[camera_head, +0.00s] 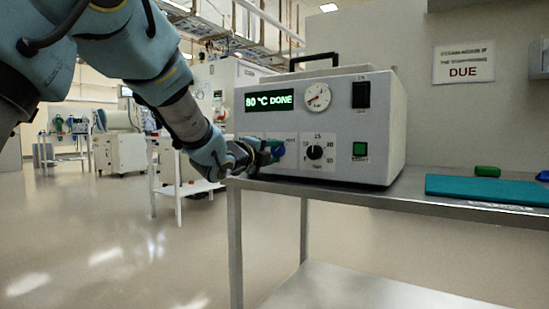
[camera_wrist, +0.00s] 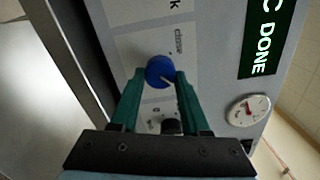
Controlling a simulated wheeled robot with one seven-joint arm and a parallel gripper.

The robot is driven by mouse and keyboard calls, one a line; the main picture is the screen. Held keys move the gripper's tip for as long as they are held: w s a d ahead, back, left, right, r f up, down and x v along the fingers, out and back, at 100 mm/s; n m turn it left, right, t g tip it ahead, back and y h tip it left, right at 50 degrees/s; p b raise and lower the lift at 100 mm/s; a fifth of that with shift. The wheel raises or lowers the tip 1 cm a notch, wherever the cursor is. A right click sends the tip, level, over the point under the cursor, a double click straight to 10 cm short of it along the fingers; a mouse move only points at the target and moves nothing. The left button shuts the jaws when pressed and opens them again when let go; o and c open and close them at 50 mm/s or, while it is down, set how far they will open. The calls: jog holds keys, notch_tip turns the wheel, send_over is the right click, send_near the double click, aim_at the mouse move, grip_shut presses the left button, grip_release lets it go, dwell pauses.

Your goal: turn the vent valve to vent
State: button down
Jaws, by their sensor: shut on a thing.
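The vent valve is a round blue knob (camera_wrist: 160,72) with a pale pointer line, on the front panel of a grey-white box unit (camera_head: 352,110). The word "close" is readable on the panel above the knob; the other valve labels are hidden or too small to read.
The unit's display (camera_head: 269,101) reads "80 °C DONE". A gauge (camera_head: 317,97) and a black dial (camera_head: 315,152) sit near the valve. The unit stands on a metal bench (camera_head: 400,197) with a teal mat (camera_head: 490,189) and a green object (camera_head: 487,171). Open floor lies left.

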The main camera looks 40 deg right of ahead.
jog(key=shift+f, duration=0.1)
dwell(0.3)
jog(key=shift+c, duration=1.9)
grip_release()
jog(key=p+v, duration=0.1)
jog(key=v, duration=1)
jog(key=shift+w, duration=0.1)
